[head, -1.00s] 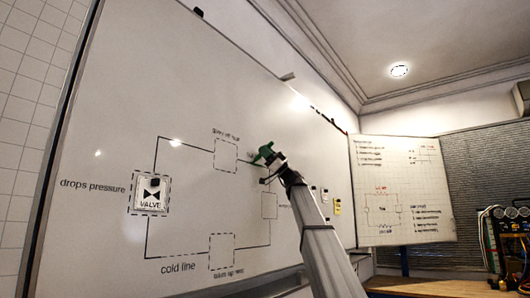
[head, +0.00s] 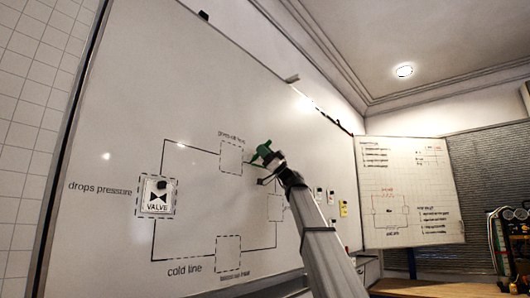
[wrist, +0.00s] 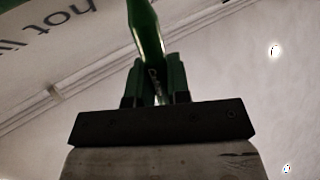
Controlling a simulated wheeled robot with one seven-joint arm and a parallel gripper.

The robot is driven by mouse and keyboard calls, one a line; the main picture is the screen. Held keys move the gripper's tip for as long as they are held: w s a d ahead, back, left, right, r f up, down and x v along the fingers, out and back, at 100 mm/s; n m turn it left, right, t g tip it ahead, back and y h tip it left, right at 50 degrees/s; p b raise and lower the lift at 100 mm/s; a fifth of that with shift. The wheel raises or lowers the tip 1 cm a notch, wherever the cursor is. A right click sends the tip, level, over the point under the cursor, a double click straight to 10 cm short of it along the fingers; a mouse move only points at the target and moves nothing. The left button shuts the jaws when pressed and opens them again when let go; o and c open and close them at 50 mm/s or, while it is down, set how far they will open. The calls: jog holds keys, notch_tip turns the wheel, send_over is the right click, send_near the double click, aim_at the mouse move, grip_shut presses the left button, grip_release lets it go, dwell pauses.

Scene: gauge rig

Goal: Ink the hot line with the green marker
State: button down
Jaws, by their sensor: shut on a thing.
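The whiteboard (head: 330,225) carries a black loop diagram with dashed boxes. My gripper (head: 268,158) is at the loop's upper right, just right of the top dashed box (head: 231,158). It is shut on the green marker (head: 257,150), which also shows upright between the fingers in the wrist view (wrist: 146,30). The marker's tip is out of view in the wrist view, so contact with the board cannot be told. A label reading "hot li…" (wrist: 60,18) shows at upper left there. A short line runs from the top box towards the marker; its colour is unclear.
A valve card (head: 157,196) sits on the loop's left side, and a "cold line" label (head: 185,270) lies below. Small cards (head: 331,198) are right of my arm. A second board (head: 410,190) and a gauge rig (head: 510,240) stand at right.

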jog(key=shift+s+d, duration=0.95)
jog(key=shift+d, duration=0.25)
jog(key=shift+s+d, duration=0.9)
jog(key=shift+d, duration=0.25)
jog(key=shift+s+d, duration=0.1)
jog(key=shift+s+d, duration=0.8)
jog(key=shift+d, duration=0.3)
